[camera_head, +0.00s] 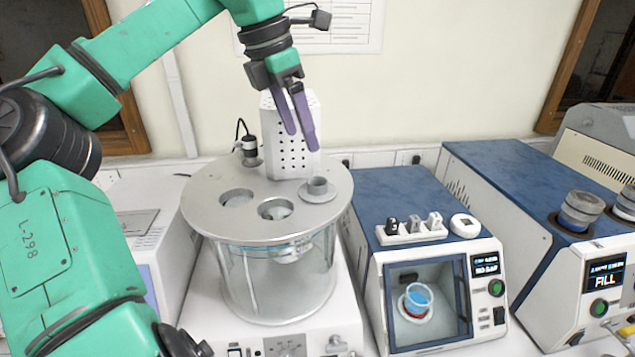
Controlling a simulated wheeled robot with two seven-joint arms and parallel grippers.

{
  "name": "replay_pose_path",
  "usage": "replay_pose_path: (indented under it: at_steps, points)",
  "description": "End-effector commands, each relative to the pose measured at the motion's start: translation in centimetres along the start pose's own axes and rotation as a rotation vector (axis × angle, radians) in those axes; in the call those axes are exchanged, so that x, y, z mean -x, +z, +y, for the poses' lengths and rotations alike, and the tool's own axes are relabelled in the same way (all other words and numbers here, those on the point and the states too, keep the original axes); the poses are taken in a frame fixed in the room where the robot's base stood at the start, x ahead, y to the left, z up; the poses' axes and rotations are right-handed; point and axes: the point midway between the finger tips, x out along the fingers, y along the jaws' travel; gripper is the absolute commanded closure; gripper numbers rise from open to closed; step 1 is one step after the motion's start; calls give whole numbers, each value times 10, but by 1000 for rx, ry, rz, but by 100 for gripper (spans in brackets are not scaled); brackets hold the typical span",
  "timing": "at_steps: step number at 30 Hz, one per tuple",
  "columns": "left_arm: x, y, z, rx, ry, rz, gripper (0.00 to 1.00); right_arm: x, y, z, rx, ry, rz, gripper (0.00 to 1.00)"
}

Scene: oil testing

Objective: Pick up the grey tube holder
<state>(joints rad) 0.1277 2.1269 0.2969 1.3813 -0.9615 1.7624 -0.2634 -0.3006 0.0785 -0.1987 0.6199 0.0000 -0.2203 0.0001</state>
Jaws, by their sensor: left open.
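A small grey cylinder on a flat round disc, which looks like the grey tube holder (317,187), sits upright on the right side of the round metal lid (215,219) of the glass bath. My left gripper (301,140), with two purple fingers, is open and empty. It hangs above the lid, a little up and left of the holder in the picture, in front of the white perforated tower. Its fingertips appear apart from the holder. My right gripper is not in view.
The lid has open holes (237,198) left of the holder. The white perforated tower (270,130) rises behind. A black-topped fitting (250,150) stands at the lid's back left. A blue-topped tester (385,200) with a cup inside is right; another machine (540,190) is farther right.

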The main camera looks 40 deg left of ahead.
Motion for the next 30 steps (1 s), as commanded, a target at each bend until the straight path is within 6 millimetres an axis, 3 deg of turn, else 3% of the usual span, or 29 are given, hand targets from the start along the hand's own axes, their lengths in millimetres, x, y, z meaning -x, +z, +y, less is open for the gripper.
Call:
replay_pose_path:
  at_steps: [3,7,15,23,30]
  points:
    - [-28,1,-1,-4,-7,-1,18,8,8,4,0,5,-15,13]
    - [-49,1,-1,-2,-3,-2,18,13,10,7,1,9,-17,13]
    - [-93,1,-2,-1,-6,-2,18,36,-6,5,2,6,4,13]
    - [-105,0,-1,1,-1,-3,18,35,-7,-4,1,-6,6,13]
    - [-105,0,-1,1,-1,-2,100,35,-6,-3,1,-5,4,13]
